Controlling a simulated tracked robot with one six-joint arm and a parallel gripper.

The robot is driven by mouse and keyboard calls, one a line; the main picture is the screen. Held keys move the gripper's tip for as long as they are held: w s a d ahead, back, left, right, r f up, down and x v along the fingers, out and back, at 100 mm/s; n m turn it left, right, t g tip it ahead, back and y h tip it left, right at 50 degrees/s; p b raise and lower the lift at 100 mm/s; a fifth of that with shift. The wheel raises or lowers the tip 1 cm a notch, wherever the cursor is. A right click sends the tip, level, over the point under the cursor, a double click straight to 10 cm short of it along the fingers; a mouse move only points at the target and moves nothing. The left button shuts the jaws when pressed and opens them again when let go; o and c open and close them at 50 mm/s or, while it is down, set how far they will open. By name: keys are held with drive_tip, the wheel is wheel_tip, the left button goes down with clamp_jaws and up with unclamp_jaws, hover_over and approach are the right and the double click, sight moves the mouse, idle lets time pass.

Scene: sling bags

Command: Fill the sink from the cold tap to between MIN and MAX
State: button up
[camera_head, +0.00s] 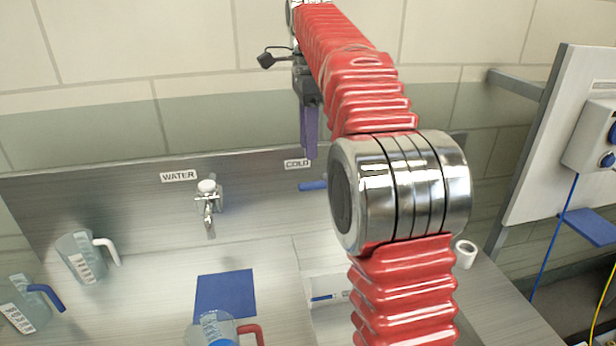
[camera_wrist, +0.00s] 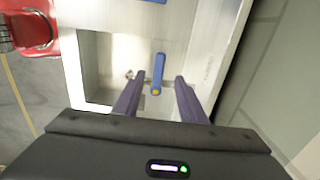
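The cold tap's blue lever (camera_head: 312,186) sits on the steel back panel under the COLD label (camera_head: 297,163). In the wrist view the lever (camera_wrist: 158,72) stands between my gripper's fingers (camera_wrist: 160,77), with gaps on both sides. My gripper (camera_head: 309,156) is open, its purple fingers pointing down above the lever. The sink basin (camera_wrist: 98,50) shows partly in the wrist view. I cannot tell its water level. In the head view my red arm hides most of the sink; a white label with a blue mark (camera_head: 323,298) shows on its wall.
A second tap (camera_head: 208,200) stands by the WATER label (camera_head: 178,176). Jugs with white (camera_head: 80,256), blue (camera_head: 28,306) and red (camera_head: 222,330) handles stand on the counter around a blue mat (camera_head: 225,293). A white roll (camera_head: 465,253) lies at the right.

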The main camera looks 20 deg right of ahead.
sight(308, 183)
drive_tip(key=shift+f, duration=4.75)
clamp_jaws()
